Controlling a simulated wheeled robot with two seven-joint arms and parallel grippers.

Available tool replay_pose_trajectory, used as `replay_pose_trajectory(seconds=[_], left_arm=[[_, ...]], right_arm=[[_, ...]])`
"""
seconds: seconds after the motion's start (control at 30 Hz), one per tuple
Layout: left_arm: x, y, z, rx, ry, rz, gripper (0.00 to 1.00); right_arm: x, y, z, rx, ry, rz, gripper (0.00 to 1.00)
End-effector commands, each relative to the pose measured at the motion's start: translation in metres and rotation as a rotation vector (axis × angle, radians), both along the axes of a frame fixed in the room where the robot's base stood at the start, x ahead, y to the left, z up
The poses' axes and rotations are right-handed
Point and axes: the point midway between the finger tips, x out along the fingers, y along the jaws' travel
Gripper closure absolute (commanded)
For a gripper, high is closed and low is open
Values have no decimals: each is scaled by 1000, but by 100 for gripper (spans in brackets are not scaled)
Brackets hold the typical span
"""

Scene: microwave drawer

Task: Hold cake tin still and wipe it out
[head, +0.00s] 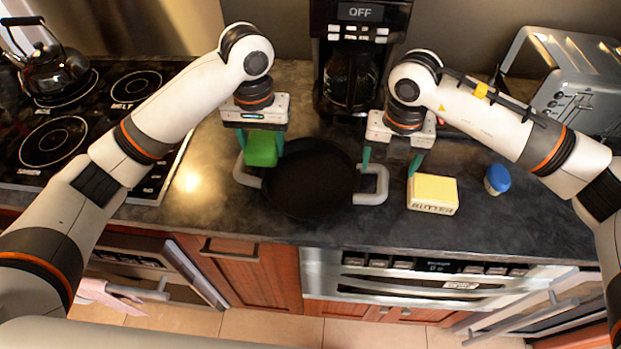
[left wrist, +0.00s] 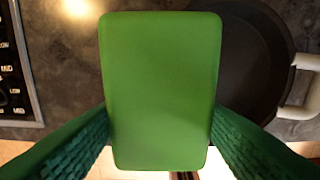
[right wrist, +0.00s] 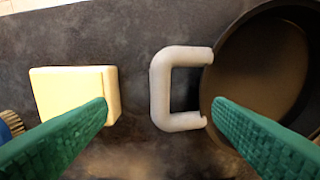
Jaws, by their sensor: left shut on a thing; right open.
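The cake tin (head: 312,180) is a dark round pan with two light grey handles, standing on the counter. My left gripper (head: 263,148) is shut on a green sponge (left wrist: 160,90) and holds it at the tin's left side, above or near the left handle (head: 246,172). The sponge hides part of that handle. My right gripper (head: 391,162) is open and empty. It hangs above the counter by the right handle (head: 372,186); in the right wrist view that handle (right wrist: 168,92) shows between the two fingers, not gripped.
A yellow butter block (head: 433,193) lies right of the tin, near a right finger. A blue-topped object (head: 497,179) stands further right. A coffee maker (head: 355,70) is behind, a toaster (head: 573,85) at back right, and a stove with a kettle (head: 52,70) at left.

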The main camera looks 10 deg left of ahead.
Motion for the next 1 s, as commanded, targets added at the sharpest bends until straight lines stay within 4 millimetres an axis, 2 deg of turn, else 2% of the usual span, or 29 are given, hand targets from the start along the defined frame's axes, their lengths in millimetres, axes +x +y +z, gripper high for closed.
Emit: replay_pose_trajectory(seconds=[0.33, 0.5, 0.77, 0.87, 1.0], left_arm=[[0, 0, 2, 0, 0, 0, 86], [0, 0, 2, 0, 0, 0, 86], [0, 0, 2, 0, 0, 0, 86], [0, 0, 2, 0, 0, 0, 86], [0, 0, 2, 0, 0, 0, 86]], right_arm=[[0, 0, 4, 0, 0, 0, 25], [0, 0, 4, 0, 1, 0, 0], [0, 0, 7, 0, 0, 0, 0], [0, 0, 16, 1, 0, 0, 0], [1, 0, 42, 2, -3, 1, 0]])
